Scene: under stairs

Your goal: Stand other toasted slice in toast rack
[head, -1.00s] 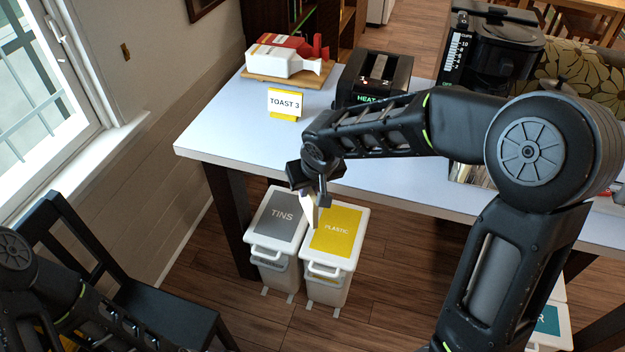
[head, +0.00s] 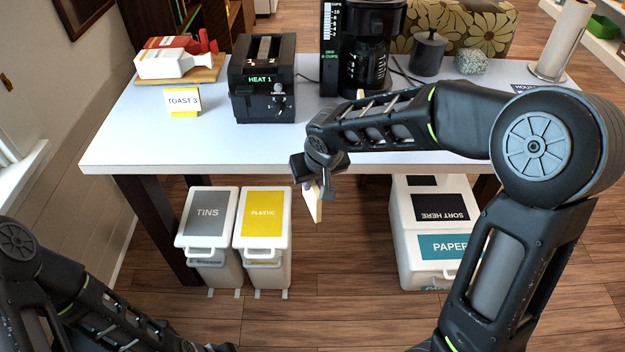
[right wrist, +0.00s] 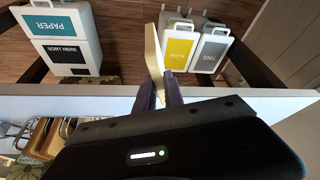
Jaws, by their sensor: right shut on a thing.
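My right gripper (head: 320,186) is shut on a pale toasted slice (head: 313,203), which hangs upright in front of the table's near edge. In the right wrist view the slice (right wrist: 154,55) stands between the two fingers (right wrist: 160,92). A rack with metal loops and brown slices (right wrist: 45,135) shows at the lower left of the right wrist view, on the table and apart from the gripper. It looks like the toast rack. In the head view my right forearm hides most of that spot; only a pale edge (head: 361,94) shows above it. My left gripper is outside the view.
A black toaster (head: 263,80) stands on the white table (head: 215,135), beside a TOAST 3 sign (head: 183,101). A coffee maker (head: 365,45) and paper towel holder (head: 562,40) stand farther right. Bins (head: 208,222) and a sorting box (head: 430,228) stand below the table.

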